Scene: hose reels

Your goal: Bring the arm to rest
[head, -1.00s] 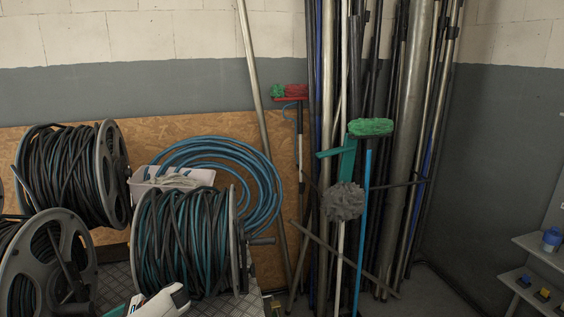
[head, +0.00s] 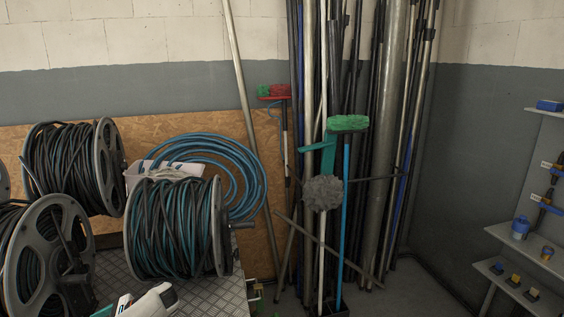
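No gripper fingers show in the head view. A white and dark part with a teal edge (head: 150,301) shows at the bottom left, cut off by the lower edge of the picture. It looks like a piece of my arm, but I cannot tell for sure. It is in front of the metal tread-plate surface (head: 225,292) that bears the hose reels. Nothing held by either gripper can be seen.
A hose reel with dark and teal hose (head: 172,228) stands near the arm part. Two more reels, one behind (head: 68,165) and one in front (head: 45,258), stand left. Brooms and poles (head: 345,124) lean in the corner. Shelves (head: 528,250) hold small items at right.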

